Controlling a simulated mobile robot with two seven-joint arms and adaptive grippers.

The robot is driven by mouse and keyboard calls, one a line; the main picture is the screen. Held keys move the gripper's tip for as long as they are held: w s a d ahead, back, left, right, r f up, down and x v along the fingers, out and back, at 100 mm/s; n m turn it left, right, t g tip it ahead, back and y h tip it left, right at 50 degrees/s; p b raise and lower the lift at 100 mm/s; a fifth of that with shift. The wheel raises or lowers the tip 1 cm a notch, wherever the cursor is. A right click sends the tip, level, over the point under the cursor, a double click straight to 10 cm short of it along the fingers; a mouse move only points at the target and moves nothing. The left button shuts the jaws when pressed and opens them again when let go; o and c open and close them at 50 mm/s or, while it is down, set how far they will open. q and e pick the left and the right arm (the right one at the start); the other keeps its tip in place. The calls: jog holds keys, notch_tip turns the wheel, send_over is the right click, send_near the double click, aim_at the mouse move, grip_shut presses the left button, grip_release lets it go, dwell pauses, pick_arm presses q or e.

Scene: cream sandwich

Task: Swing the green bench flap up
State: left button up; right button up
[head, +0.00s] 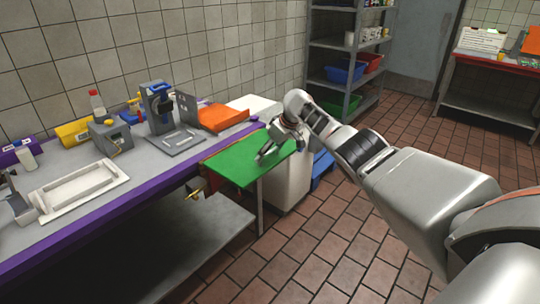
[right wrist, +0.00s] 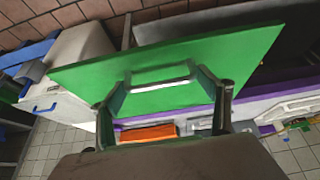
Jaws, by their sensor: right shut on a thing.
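The green bench flap (head: 232,164) extends from the right end of the purple-edged bench and looks roughly level in the head view. The exact contact at the fingertips is partly hidden. My left gripper is not in view.
The bench holds a white tray (head: 82,190), a grey machine (head: 160,105) and an orange bin (head: 222,117). A white bin (head: 290,183) stands behind the flap. A shelf rack (head: 333,60) is at the back. The tiled floor (head: 310,250) in front is clear.

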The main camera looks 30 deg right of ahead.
jog(key=shift+w+a+r, duration=0.1)
jog(key=shift+w+r, duration=0.15)
jog(key=shift+r, duration=0.2)
jog(key=shift+w+a+r, duration=0.1)
jog(key=shift+w+r, duration=0.1)
jog(key=shift+r, duration=0.2)
jog(key=o, duration=1.3)
jog(key=shift+w+f, duration=0.1)
jog(key=shift+f, duration=0.05)
jog(key=shift+c, duration=0.2)
jog(key=shift+f, duration=0.2)
jog(key=shift+s+d+r, duration=0.1)
jog(key=shift+s, duration=0.1)
jog(key=shift+v, duration=0.75)
jog(key=v, duration=1)
jog(key=shift+s, duration=0.1)
